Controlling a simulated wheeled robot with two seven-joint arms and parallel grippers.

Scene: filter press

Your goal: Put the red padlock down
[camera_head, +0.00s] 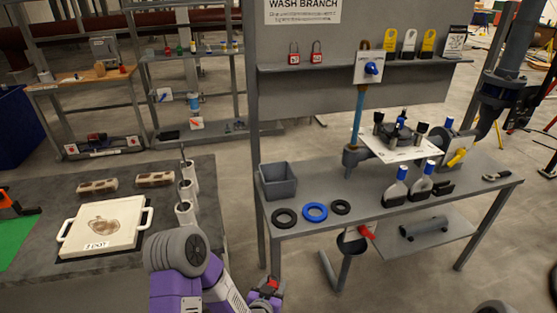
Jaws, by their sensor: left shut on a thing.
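My left gripper (264,296) is low in the head view, at the bottom centre, in front of the grey bench's left legs. It is shut on a small red thing (272,284), which looks like the red padlock; the fingers and wrist hide much of it. Two more red padlocks, a left one (293,58) and a right one (316,58), are at the left end of the shelf (350,66) under the wash branch sign. My right gripper is not in view.

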